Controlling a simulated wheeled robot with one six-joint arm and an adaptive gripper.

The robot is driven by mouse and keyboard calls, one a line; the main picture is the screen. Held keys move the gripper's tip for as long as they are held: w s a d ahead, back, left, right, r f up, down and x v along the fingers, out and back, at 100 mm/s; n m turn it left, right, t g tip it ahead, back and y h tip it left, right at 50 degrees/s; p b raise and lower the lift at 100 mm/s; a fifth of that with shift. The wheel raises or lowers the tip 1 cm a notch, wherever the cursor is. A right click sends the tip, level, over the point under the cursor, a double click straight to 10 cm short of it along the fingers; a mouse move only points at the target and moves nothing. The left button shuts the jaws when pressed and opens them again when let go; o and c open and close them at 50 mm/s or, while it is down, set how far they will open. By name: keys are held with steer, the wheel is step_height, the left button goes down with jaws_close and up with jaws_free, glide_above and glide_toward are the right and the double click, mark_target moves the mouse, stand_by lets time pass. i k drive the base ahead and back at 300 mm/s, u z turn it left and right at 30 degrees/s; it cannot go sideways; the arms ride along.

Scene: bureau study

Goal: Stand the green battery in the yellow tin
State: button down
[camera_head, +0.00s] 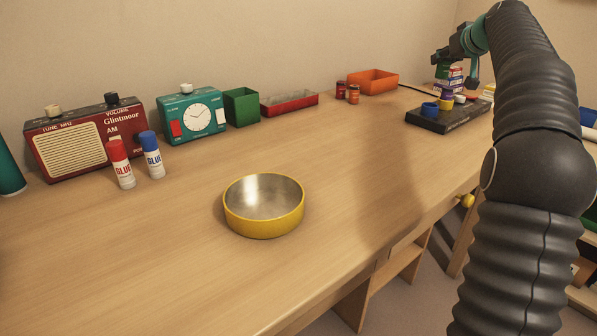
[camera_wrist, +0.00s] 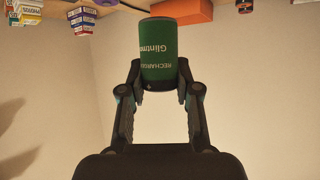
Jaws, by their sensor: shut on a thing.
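The yellow tin (camera_head: 264,229) is a wide, round, shallow dish with a bare metal inside. It stands upright on the desk near the middle of the head view and looks empty. My gripper (camera_wrist: 159,76) is shut on the green battery (camera_wrist: 158,45), which has pale lettering, and grips it near one end in the wrist view. In the head view my gripper (camera_head: 457,57) is at the upper right, above the far end of the desk and well away from the tin. My arm hides part of it there.
A red radio (camera_head: 84,140), teal clock (camera_head: 191,115), green box (camera_head: 241,107), red tray (camera_head: 289,103) and orange bin (camera_head: 372,81) line the wall. Two glue sticks (camera_head: 121,164) stand left of the tin. A dark block (camera_head: 449,117) holds small items. Desk around the tin is clear.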

mark_target(265, 210)
steer(key=u, duration=0.4)
steer(key=k, duration=1.2)
steer(key=u, duration=0.3)
